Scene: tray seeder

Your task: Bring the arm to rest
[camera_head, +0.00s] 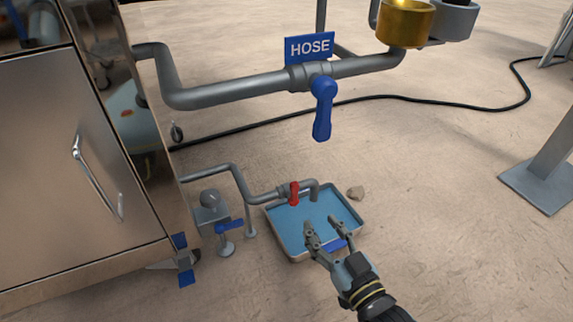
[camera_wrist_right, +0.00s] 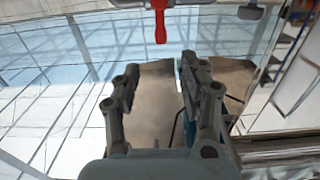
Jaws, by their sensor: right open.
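My right gripper (camera_head: 320,224) is open over the near part of a shallow tray of water (camera_head: 279,238). Its two fingers are apart with nothing between the tips, which also show in the wrist view (camera_wrist_right: 160,72). A red valve handle (camera_head: 294,192) sits on the low pipe above the tray, just beyond my fingertips. It also hangs at the top of the wrist view (camera_wrist_right: 160,24). A small blue piece (camera_head: 335,245) shows beside my fingers near the tray's front; I cannot tell what it belongs to. My left gripper is not in view.
A grey pipe (camera_head: 235,92) with a blue HOSE sign (camera_head: 309,48) and blue lever (camera_head: 322,108) crosses above. A steel cabinet (camera_head: 75,180) stands left. A low valve with blue handle (camera_head: 229,224) is left of the tray. Floor to the right is mostly clear.

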